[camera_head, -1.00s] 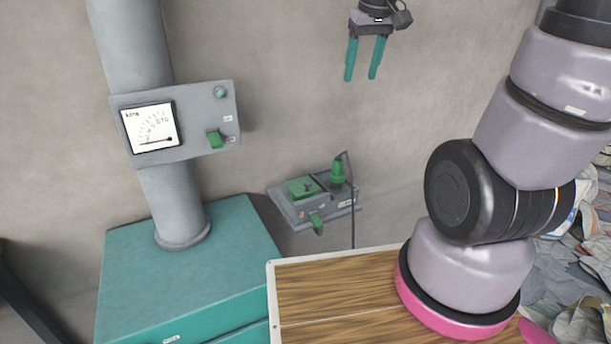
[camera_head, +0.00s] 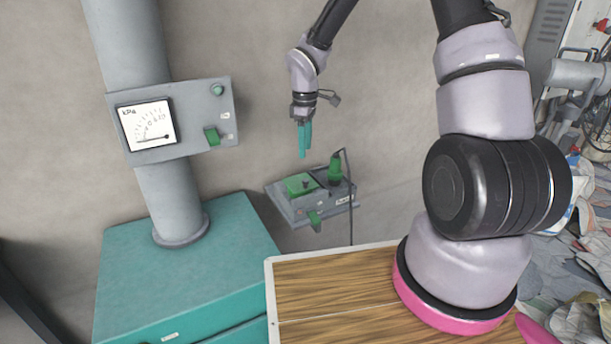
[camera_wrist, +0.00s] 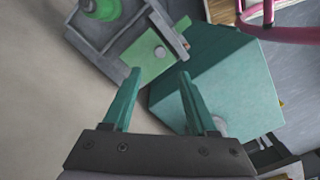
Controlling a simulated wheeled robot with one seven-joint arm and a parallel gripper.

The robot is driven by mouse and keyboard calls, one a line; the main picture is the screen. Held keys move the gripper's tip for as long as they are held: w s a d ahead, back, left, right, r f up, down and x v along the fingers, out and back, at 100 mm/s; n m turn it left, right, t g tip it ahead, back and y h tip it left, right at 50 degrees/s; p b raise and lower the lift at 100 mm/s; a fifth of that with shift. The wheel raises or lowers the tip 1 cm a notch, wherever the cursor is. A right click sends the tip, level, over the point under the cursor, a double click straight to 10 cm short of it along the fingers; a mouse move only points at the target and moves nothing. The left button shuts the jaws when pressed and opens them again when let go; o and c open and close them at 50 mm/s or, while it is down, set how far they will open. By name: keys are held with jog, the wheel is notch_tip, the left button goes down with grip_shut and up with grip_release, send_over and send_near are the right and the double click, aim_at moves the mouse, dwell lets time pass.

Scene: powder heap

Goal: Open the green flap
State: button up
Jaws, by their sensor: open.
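My gripper (camera_head: 304,154) has teal fingers and hangs pointing down, just above the flap in the head view. In the wrist view its fingers (camera_wrist: 157,92) are apart with nothing between them. I see no contact with the flap.
A green plug (camera_head: 335,170) with a black cable stands on the box's right side. A small green lever (camera_head: 315,221) juts from its front. A gauge panel (camera_head: 180,120) on a pipe is at left, above a teal cabinet (camera_head: 180,270). A wooden-topped surface (camera_head: 330,290) is below.

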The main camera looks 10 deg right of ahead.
aim_at(305, 179)
notch_tip(305, 179, down, 10)
jog(key=shift+f, duration=0.15)
jog(key=shift+c, duration=0.3)
grip_shut()
dwell(1.4)
